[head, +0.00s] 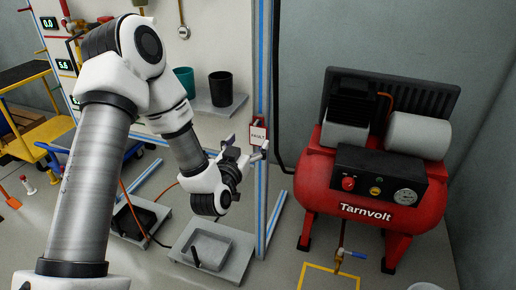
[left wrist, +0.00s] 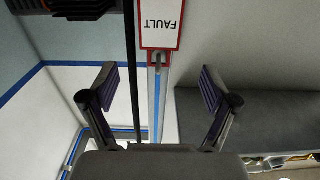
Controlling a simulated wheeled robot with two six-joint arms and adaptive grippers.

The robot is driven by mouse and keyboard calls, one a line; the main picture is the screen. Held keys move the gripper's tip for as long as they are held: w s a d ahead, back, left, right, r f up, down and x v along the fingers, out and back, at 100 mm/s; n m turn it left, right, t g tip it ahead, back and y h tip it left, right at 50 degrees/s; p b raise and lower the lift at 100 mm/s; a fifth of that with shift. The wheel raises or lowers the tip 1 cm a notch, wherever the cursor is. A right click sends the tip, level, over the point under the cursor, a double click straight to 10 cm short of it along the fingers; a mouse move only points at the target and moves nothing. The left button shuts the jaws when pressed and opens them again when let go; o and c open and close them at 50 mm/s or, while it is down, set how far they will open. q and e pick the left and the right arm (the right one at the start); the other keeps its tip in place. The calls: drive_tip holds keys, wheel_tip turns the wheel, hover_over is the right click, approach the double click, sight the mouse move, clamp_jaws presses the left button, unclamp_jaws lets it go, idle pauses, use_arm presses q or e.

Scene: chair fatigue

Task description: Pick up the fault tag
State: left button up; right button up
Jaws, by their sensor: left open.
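The fault tag (head: 258,135) is a small white card with a red border and the word FAULT. It hangs on the blue-striped upright post of the frame in the head view. In the left wrist view the tag (left wrist: 161,25) appears upside down at the top centre, beyond the fingertips. My left gripper (head: 247,146) is open beside the tag, and its fingers (left wrist: 158,85) stand apart with nothing between them but the view of the post. I cannot tell from the head view whether a finger touches the tag. My right gripper is not in view.
A red Tarnvolt compressor (head: 372,190) stands on the right. A dark cup (head: 220,88) and a teal cup (head: 184,80) are on a shelf behind my left arm. A grey tray (head: 212,246) lies low beneath the gripper. A yellow floor marking (head: 330,268) is in front of the compressor.

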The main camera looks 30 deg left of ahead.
sight(258, 128)
use_arm(q)
drive_tip(key=b+x, duration=0.1)
drive_tip(key=x, duration=0.5)
drive_tip(key=shift+w+d, duration=0.1)
drive_tip(key=c, duration=0.9)
